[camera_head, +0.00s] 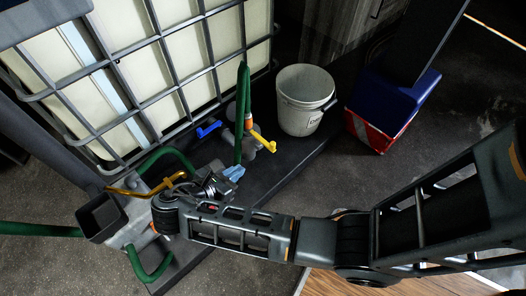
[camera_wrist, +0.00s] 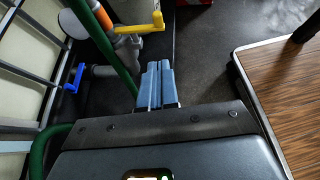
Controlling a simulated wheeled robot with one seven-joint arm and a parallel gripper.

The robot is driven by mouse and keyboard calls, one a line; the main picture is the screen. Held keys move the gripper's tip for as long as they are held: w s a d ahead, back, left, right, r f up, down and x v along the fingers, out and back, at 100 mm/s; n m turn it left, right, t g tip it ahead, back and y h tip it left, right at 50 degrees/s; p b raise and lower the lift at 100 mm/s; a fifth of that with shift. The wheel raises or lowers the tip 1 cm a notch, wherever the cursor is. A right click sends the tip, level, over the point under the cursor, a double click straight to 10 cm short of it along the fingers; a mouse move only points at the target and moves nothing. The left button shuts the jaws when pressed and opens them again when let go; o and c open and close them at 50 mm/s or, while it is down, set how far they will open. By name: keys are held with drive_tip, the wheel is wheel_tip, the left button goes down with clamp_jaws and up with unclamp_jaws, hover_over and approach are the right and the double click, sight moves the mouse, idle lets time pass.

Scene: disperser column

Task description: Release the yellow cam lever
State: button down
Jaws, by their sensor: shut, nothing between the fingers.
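The yellow cam lever (camera_head: 262,140) sits on a grey pipe fitting by the caged tank and points right and down in the head view. In the wrist view the yellow cam lever (camera_wrist: 146,26) is at the top, ahead of my fingers. My gripper (camera_head: 234,172) has blue fingers and is below the lever in the head view, apart from it. In the wrist view my gripper (camera_wrist: 158,72) shows its two fingers side by side, shut and empty. A green hose (camera_head: 241,115) runs close beside the fitting.
A blue lever (camera_head: 208,128) is on the left of the fitting. A white bucket (camera_head: 303,104) stands to the right, with a red and blue container (camera_head: 378,126) beyond. The caged tank (camera_head: 150,75) fills the left. A wood-topped table (camera_wrist: 285,95) stands at right in the wrist view.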

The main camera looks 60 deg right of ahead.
drive_tip(key=b, duration=0.3)
approach(271, 147)
wheel_tip(271, 147, down, 3)
drive_tip(key=d, duration=0.2)
drive_tip(key=d+b, duration=0.1)
drive_tip(key=d, duration=0.1)
drive_tip(key=shift+s+d+f, duration=0.1)
drive_tip(key=shift+s+f, duration=0.1)
drive_tip(key=shift+f, duration=0.15)
drive_tip(key=shift+d+r, duration=0.1)
drive_tip(key=shift+d, duration=0.55)
drive_tip(key=shift+s+r+p, duration=0.15)
drive_tip(key=shift+p, duration=0.2)
